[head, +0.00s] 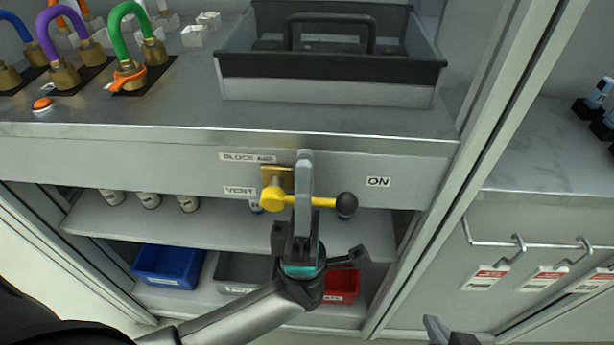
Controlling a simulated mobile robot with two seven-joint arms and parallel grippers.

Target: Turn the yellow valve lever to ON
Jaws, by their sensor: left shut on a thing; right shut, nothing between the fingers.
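The yellow valve lever (325,202) is on the front panel of the bench, with a yellow hub (272,196) on a brass-coloured mount. It lies nearly level and points right, its black ball knob (347,205) just below and left of the ON label (378,182). My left gripper (303,195) comes up from below and is shut on the lever between hub and knob, hiding part of it. The VENT label (239,190) is left of the hub. My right gripper (437,328) is shut and empty at the bottom edge, only partly in view.
A grey toolbox (330,88) stands on the bench above the valve. Coloured hoses on brass fittings (150,52) are at the upper left. Blue (168,262) and red (343,285) bins sit on the lower shelf. A frame post (465,160) and hooks with tags (545,275) are right.

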